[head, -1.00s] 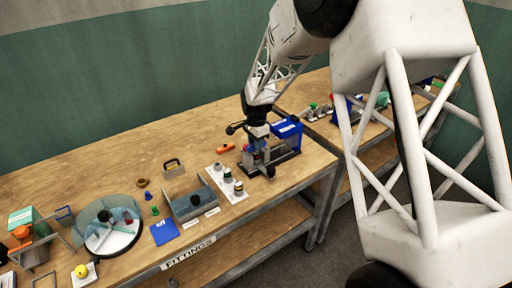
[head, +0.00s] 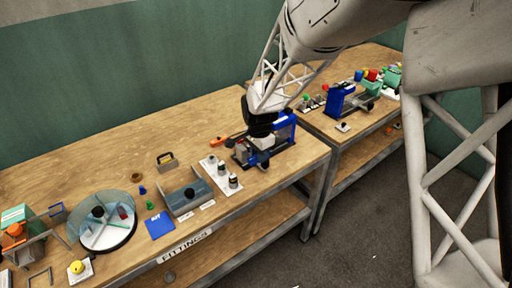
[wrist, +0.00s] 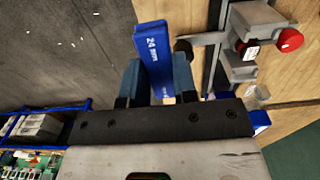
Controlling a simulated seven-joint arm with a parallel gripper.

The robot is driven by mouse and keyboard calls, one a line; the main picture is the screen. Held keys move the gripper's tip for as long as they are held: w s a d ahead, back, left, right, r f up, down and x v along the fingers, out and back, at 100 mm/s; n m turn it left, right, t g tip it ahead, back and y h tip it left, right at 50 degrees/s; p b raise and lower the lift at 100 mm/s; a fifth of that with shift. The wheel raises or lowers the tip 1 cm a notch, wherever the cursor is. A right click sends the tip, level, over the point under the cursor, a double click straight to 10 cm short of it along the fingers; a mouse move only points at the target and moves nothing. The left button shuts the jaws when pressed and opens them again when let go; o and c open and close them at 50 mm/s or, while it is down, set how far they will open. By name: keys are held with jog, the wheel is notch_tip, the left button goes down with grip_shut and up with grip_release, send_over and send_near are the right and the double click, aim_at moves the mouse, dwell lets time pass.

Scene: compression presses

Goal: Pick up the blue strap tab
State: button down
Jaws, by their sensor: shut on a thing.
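The blue strap tab (wrist: 152,45) is a flat blue piece marked "24 mm" in the wrist view. It stands between the two blue-grey fingers of my gripper (wrist: 156,82), which is shut on it. In the head view my gripper (head: 262,143) is over the blue press at the right end of the near table. The tab cannot be made out there, as my gripper and the press (head: 284,128) crowd that spot. Whether the tab still touches the press cannot be told.
In the wrist view a grey metal fixture (wrist: 240,70) with a red knob (wrist: 289,40) is close on the right. A white strip with several fittings (head: 213,165) and a grey tray (head: 180,208) stand left of the press. A second table (head: 310,122) is beyond.

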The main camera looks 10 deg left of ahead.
jog(key=shift+s+d+r, duration=0.1)
jog(key=shift+s+d, duration=0.15)
jog(key=shift+s, duration=0.3)
jog(key=shift+s+d, duration=0.2)
jog(key=shift+s, duration=0.35)
jog(key=shift+w, duration=0.15)
jog(key=w+a, duration=0.4)
jog(key=w, duration=0.6)
jog(key=w+a+f, duration=0.1)
jog(key=w+a, duration=0.3)
jog(key=w, duration=0.6)
jog(key=w+a, duration=0.5)
jog(key=w, duration=0.5)
jog(key=shift+f, duration=0.4)
jog(key=shift+f, duration=3.1)
jog(key=shift+f, duration=0.1)
